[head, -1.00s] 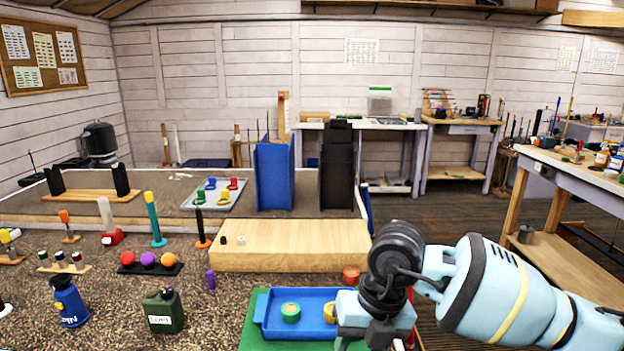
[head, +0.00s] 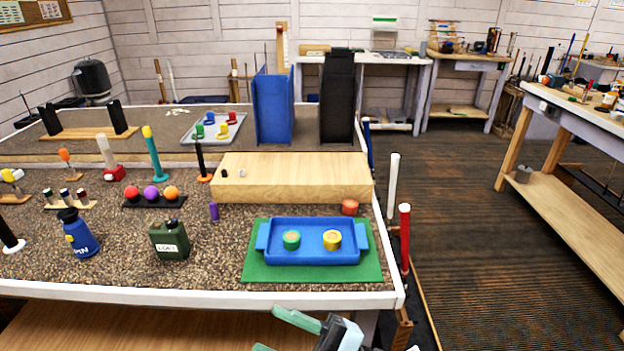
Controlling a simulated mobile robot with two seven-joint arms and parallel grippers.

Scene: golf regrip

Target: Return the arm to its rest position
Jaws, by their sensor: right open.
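My right gripper (head: 280,335) shows at the bottom edge of the head view, in front of and below the bench's front edge. Its pale green fingers are apart, with nothing seen between them, and point left. The rest of my right arm is cut off by the frame. My left gripper is out of view. A blue tray (head: 310,258) lies on a green mat (head: 373,268) at the bench's front right corner. A green roll (head: 291,240) and a yellow roll (head: 332,240) sit apart inside the tray.
The bench's white front edge (head: 200,294) lies just beyond the gripper. A wooden block (head: 300,172) stands behind the tray. The floor to the right is clear.

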